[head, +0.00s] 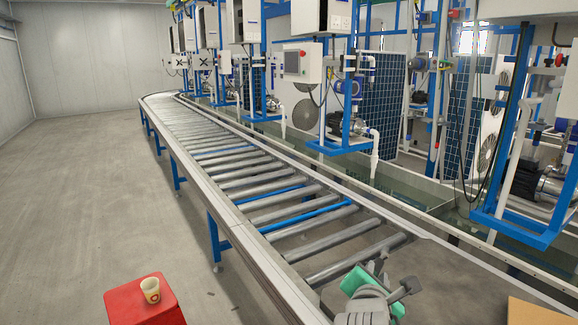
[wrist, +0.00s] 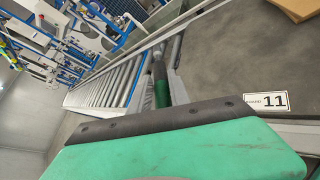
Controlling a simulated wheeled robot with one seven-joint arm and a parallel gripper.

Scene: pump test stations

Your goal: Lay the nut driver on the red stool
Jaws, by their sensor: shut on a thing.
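The red stool (head: 146,303) stands on the floor at the bottom left of the head view, partly cut off by the frame. A paper cup (head: 151,290) stands upright on its seat, towards the right side. My gripper (head: 380,268) is at the bottom right of the head view, in front of the roller conveyor and well right of the stool. In the wrist view, my gripper (wrist: 164,82) is shut on the nut driver (wrist: 161,93), which shows a green handle and a dark shaft. Its lower end is hidden behind my green-and-black wrist part. The stool is not in the wrist view.
The roller conveyor (head: 250,185) runs from the near right to the far left, between my gripper and the pump stations (head: 345,115). A brown board (head: 540,311) lies at the lower right. The left floor is clear.

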